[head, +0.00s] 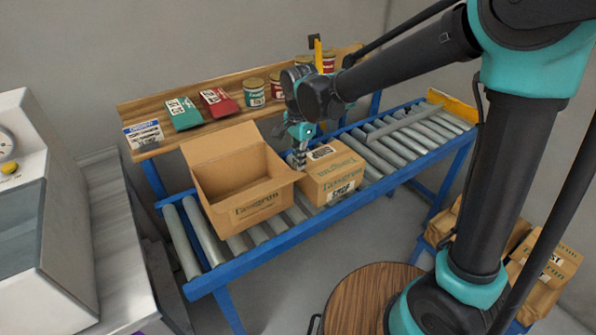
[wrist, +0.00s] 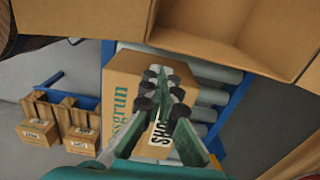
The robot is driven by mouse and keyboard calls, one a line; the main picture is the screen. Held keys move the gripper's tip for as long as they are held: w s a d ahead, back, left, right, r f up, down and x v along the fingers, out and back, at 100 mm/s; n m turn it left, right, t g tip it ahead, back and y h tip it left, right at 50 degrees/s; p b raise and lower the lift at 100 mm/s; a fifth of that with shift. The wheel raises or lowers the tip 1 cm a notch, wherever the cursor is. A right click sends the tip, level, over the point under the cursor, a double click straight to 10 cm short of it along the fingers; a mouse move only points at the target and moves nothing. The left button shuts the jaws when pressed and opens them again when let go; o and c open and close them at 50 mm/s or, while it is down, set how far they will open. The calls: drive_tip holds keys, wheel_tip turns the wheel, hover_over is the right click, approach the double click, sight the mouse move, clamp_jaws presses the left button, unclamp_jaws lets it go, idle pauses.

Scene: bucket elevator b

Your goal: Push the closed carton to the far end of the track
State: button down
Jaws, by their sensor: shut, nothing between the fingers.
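The closed carton (head: 331,172) sits on the roller track (head: 230,246), just right of an open carton (head: 238,178). It is brown with printed lettering and a label, and it also shows in the wrist view (wrist: 122,90). My gripper (head: 300,160) is shut and empty. It points down at the left side of the closed carton, between the two cartons. In the wrist view my fingers (wrist: 163,75) overlap the closed carton; I cannot tell whether they touch it. The track's far end has a yellow stop (head: 452,106) at the upper right.
Rollers right of the closed carton are clear except for a grey bar (head: 400,122) lying across them. A wooden shelf (head: 150,148) with cans and packets runs behind the track. A round wooden stool (head: 365,295) and small cartons (head: 545,262) stand in front.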

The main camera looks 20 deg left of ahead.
sight(300, 184)
wheel_tip(300, 184, down, 9)
drive_tip(key=shift+f, duration=0.2)
idle(0.3)
drive_tip(key=shift+d, duration=0.1)
